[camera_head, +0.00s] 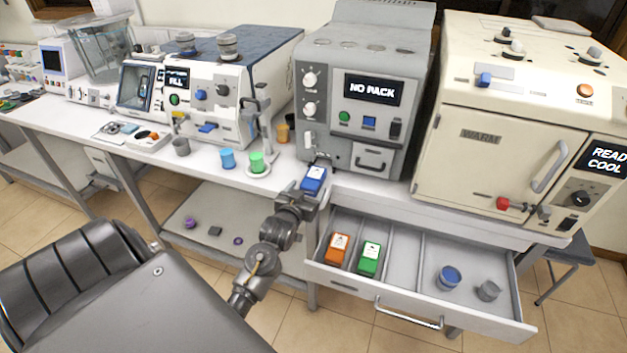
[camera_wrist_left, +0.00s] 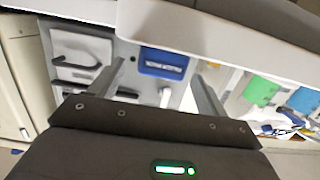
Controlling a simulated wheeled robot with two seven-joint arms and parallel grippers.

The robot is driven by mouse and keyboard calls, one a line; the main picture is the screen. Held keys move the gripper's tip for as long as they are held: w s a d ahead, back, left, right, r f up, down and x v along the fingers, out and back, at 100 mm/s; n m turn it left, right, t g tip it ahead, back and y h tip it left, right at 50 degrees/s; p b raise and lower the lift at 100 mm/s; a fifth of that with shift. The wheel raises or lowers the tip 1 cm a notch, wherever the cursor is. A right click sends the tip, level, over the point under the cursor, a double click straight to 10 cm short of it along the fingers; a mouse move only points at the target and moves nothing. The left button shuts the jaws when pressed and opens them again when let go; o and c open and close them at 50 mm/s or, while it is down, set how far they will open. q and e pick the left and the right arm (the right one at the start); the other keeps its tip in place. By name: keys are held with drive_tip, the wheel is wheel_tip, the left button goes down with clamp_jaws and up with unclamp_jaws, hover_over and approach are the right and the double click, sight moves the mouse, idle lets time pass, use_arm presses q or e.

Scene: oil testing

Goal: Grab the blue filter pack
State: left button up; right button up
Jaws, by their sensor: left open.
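The blue filter pack (camera_head: 314,180) has a white label on top and is at the bench's front edge, in front of the "NO PACK" machine (camera_head: 369,97). My left gripper (camera_head: 312,190) is right at the pack's near side, reaching up from below. In the left wrist view the pack (camera_wrist_left: 163,64) shows ahead, between the two spread fingers (camera_wrist_left: 155,88). The left gripper is open. I cannot tell whether the fingers touch the pack. My right gripper is not in view.
An open drawer (camera_head: 415,321) below holds an orange pack (camera_head: 337,248), a green pack (camera_head: 369,257) and two small round containers. Left of the blue pack stand a green cup (camera_head: 257,161) and a blue cup (camera_head: 228,158). A cream "WARM" oven (camera_head: 490,145) is at right.

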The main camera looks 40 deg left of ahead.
sight(312, 179)
use_arm(q)
drive_tip(key=shift+w+a+r, duration=0.1)
drive_tip(key=shift+w, duration=0.1)
drive_tip(key=p+x, duration=0.2)
drive_tip(key=x, duration=0.2)
drive_tip(key=shift+w+a, duration=0.2)
drive_tip(key=shift+w, duration=0.15)
drive_tip(key=c, duration=1.2)
drive_tip(key=shift+o, duration=0.2)
